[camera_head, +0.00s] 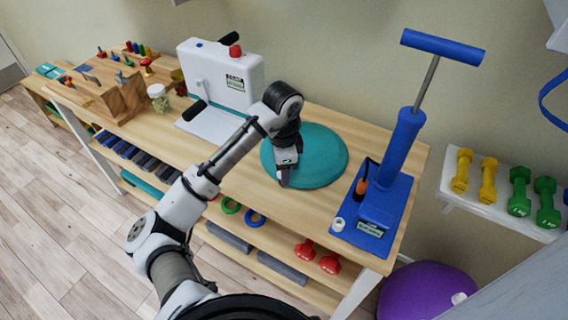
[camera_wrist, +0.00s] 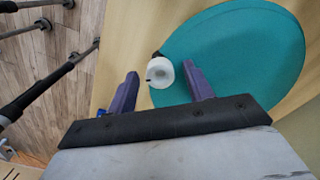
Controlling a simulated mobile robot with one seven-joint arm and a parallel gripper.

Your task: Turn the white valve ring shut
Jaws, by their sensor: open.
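The white valve ring (camera_wrist: 160,73) shows in the wrist view at the rim of the round teal cushion (camera_wrist: 235,50). It has a dark centre hole, and a short black stub stands just behind it. My gripper (camera_head: 285,179) is open, pointing down at the near edge of the teal cushion (camera_head: 325,155) in the head view. In the wrist view its two purple fingers lie on either side of the ring, the right one closer. I cannot tell whether either finger touches it. In the head view my gripper hides the ring.
A blue hand pump (camera_head: 402,145) stands right of the cushion, with a small white piece (camera_head: 338,224) on its base. A white device (camera_head: 222,75), a lidded jar (camera_head: 158,97) and a wooden peg block (camera_head: 118,95) stand left. Bare wooden tabletop (camera_head: 315,205) lies in front of the cushion.

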